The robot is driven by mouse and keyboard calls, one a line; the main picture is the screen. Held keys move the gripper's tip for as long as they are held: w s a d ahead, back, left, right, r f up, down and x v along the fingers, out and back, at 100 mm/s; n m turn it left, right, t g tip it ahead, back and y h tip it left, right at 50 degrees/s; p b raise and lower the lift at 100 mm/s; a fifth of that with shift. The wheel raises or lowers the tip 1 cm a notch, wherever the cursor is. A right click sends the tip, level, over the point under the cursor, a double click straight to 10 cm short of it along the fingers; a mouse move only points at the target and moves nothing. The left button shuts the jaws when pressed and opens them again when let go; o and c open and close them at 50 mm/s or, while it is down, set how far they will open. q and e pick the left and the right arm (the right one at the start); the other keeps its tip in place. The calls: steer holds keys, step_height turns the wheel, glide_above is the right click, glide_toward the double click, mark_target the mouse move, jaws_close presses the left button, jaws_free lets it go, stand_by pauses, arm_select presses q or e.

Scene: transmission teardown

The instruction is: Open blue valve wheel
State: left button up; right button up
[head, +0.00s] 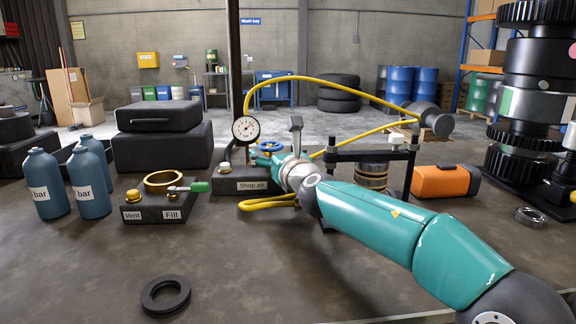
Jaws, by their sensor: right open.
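The blue valve wheel (270,145) sits at the top of the shop air block (238,185), just right of a round pressure gauge (246,129). My right arm reaches in from the lower right. Its gripper (264,160) is at the valve, just below and in front of the wheel, and is open. The wrist and gripper cover part of the valve, and I cannot tell whether the fingers touch the wheel. My left gripper is not in view.
A yellow hose (345,84) arches from the gauge to the right. A black press frame (372,155) stands right of the valve, an orange case (445,181) beyond it. The vent and fill block (152,213) is on the left. The front of the table is mostly clear around a black ring (151,304).

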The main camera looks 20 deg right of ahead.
steer(key=s, duration=0.9)
steer(key=shift+d, duration=0.1)
